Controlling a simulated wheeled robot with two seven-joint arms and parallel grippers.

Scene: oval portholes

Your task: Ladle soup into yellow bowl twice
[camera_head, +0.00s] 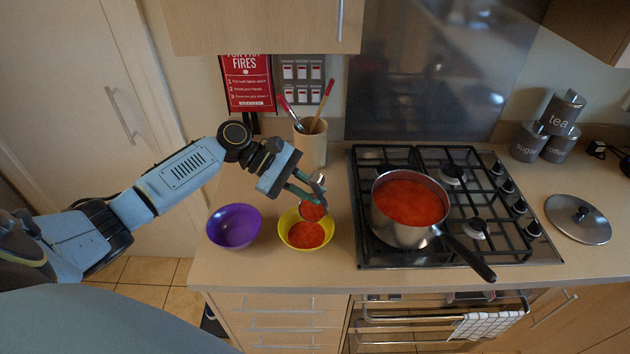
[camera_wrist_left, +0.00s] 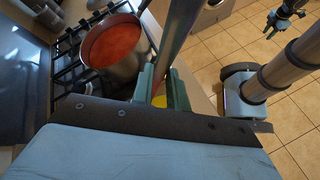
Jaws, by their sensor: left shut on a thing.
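My left gripper (camera_head: 306,191) is shut on the ladle, above the yellow bowl. The ladle's cup (camera_head: 313,209), with red soup in it, is over the right side of the yellow bowl (camera_head: 285,238). Red soup also lies in the yellow bowl. The ladle's handle (camera_wrist_left: 180,35) shows between the fingers in the left wrist view. The pot (camera_head: 400,233) of red soup stands on the hob, its handle toward the front right. My right gripper (camera_wrist_left: 283,18) is small at the top right of the left wrist view, away from these things; its jaw state is unclear.
An empty purple bowl (camera_head: 234,226) stands left of the yellow bowl. A utensil crock (camera_head: 311,148) stands behind. A lid (camera_head: 578,219) lies right of the hob (camera_head: 500,248). Tea, sugar and coffee canisters (camera_head: 561,113) stand at the back right.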

